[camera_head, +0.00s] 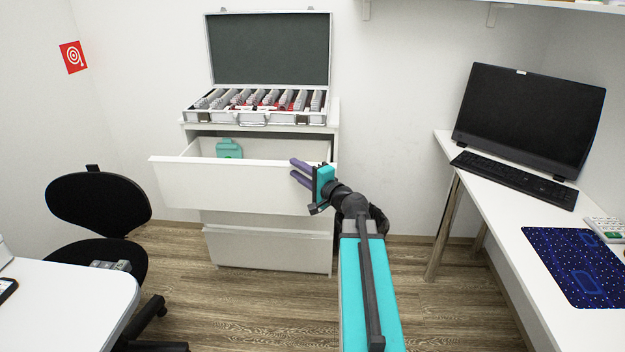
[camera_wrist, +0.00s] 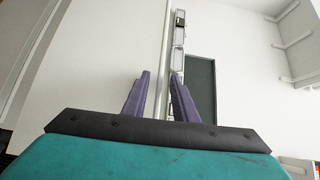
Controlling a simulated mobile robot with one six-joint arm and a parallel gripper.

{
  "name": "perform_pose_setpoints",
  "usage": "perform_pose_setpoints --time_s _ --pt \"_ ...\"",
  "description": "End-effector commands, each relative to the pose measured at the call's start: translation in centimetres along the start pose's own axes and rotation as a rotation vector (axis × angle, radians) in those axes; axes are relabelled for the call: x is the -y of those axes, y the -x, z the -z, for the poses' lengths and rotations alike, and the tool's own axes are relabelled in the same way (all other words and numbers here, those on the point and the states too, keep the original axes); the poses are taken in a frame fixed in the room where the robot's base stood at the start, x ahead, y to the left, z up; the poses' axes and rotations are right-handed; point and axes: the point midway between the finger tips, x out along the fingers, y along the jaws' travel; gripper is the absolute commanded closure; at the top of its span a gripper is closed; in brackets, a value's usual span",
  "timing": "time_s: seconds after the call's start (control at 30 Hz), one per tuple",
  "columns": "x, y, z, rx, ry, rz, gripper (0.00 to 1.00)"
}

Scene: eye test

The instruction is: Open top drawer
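A white cabinet (camera_head: 282,251) stands against the back wall. Its top drawer (camera_head: 230,188) is pulled well out, and a teal object (camera_head: 229,149) shows inside it. In the wrist view my gripper (camera_wrist: 160,74) has a pale edge, seemingly the drawer's, lined up between the fingers. I cannot tell whether either finger touches it.
An open silver case (camera_head: 255,117) with rows of lenses sits on the cabinet. A black chair (camera_head: 98,205) and white table (camera_head: 65,305) are at left. A desk (camera_head: 510,215) with a monitor (camera_head: 528,118) is at right. Floor before the cabinet is clear.

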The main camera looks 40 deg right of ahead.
Motion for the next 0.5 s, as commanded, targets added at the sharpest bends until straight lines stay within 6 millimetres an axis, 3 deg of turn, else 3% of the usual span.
perform_pose_setpoints --time_s 0.5 --pt "0.0 5.4 0.0 -0.004 0.001 0.000 0.74"
